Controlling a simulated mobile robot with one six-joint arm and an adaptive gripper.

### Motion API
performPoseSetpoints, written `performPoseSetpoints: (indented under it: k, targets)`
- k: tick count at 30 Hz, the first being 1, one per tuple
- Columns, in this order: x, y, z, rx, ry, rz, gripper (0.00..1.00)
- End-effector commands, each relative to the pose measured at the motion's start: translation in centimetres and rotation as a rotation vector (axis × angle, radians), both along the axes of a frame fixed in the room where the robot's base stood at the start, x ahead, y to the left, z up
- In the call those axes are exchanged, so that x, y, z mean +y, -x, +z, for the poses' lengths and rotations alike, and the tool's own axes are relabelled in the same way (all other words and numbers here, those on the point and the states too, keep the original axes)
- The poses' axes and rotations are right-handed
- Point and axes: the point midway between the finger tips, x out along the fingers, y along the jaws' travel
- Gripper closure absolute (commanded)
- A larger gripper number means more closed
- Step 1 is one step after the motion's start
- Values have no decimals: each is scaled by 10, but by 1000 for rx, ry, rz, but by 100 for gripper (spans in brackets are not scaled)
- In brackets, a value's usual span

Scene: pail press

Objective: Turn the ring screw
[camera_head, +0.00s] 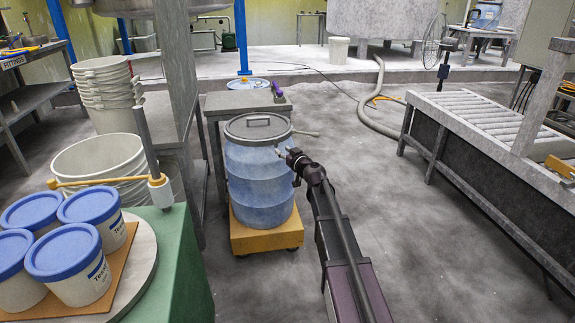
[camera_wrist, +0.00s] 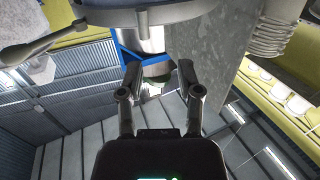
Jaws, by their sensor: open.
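A translucent blue drum (camera_head: 258,178) stands upright with a grey lid (camera_head: 257,127) and a closing ring around its rim. A thin pale rod (camera_head: 306,133) sticks out to the right near the rim; I cannot tell if it is the ring screw. My gripper (camera_head: 282,152) is at the drum's upper right side, just below the rim. In the wrist view my gripper (camera_wrist: 157,80) is open, its two fingers apart. A dark disc-like edge (camera_wrist: 155,15) is at the top, with a grey lever (camera_wrist: 45,45) reaching left. I cannot tell whether the fingers touch anything.
The drum stands on an orange wheeled dolly (camera_head: 265,236). A grey table (camera_head: 243,101) with a purple-handled tool (camera_head: 277,91) is behind it. Blue-lidded pails (camera_head: 72,260) and a green-covered stand are at left. A roller conveyor (camera_head: 480,118) is at right. The floor between is clear.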

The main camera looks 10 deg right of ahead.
Motion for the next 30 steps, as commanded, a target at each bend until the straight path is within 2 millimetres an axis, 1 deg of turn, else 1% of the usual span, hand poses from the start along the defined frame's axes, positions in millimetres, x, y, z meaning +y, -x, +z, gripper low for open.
performPoseSetpoints:
  k: [1, 6, 9, 22, 26, 30]
  targets:
    - [-4, -6, -9, -9, -1, -16, 54]
    - [-12, -12, -13, -28, -3, -48, 54]
    - [-13, -13, -13, -32, -3, -53, 54]
    - [-12, -15, -12, -32, -3, -52, 54]
    - [-11, -19, -12, -32, -3, -52, 54]
    - [-8, -28, -12, -32, -3, -51, 54]
